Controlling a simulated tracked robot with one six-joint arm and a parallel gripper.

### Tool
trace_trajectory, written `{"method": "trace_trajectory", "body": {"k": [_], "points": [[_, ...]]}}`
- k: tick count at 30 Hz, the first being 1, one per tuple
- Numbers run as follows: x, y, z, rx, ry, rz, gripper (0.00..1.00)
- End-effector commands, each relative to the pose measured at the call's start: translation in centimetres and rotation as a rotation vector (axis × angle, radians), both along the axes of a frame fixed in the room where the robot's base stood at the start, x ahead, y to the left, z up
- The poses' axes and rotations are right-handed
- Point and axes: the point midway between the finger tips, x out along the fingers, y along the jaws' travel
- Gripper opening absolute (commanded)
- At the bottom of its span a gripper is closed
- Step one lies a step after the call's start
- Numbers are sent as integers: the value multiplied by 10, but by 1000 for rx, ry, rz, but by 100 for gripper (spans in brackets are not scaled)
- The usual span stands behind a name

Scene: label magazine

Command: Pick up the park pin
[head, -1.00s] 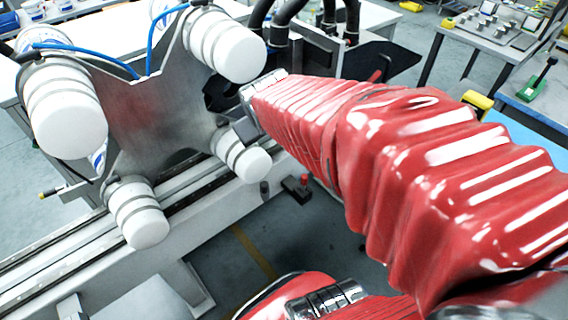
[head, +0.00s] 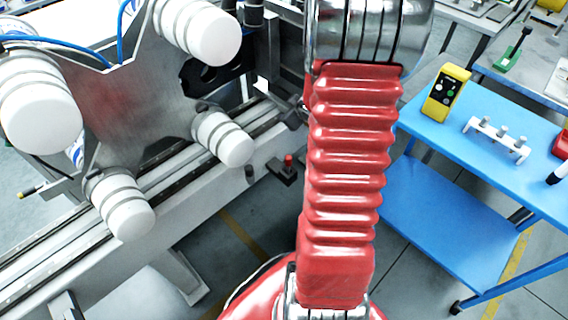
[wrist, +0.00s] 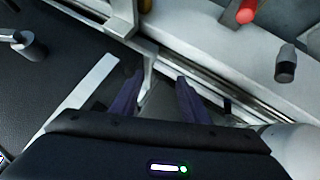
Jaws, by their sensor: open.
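I cannot tell for certain which piece is the park pin. A small dark upright pin (head: 249,173) stands on the machine's pale ledge, and a dark pin with a grey end (wrist: 286,66) shows at the right of the wrist view. Beside it is a red-topped knob (head: 288,161) on a black block, and a red knob (wrist: 246,12) shows at the top of the wrist view. My gripper (wrist: 158,84) is open with nothing between its fingers, left of and apart from both. In the head view my gripper is out of sight.
A metal plate (head: 140,105) with several white rollers stands at the left, above the long rail. A blue cart (head: 440,210) at the right bears a yellow control box (head: 446,93) and a white rack (head: 496,138) with grey pegs. Grey floor shows between them.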

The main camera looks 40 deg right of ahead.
Motion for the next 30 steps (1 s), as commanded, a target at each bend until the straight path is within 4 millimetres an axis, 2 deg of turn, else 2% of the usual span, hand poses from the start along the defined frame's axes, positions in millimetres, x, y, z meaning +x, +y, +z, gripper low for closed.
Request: {"method": "trace_trajectory", "body": {"k": [1, 6, 16, 24, 30], "points": [[-4, -7, -13, 10, -3, 9, 42], [-13, -21, -47, 41, -34, 51, 42], [-46, -31, -116, 146, -136, 134, 42], [-78, -19, -159, 261, -285, 205, 42], [-100, -2, -172, 342, -426, 252, 42]]}}
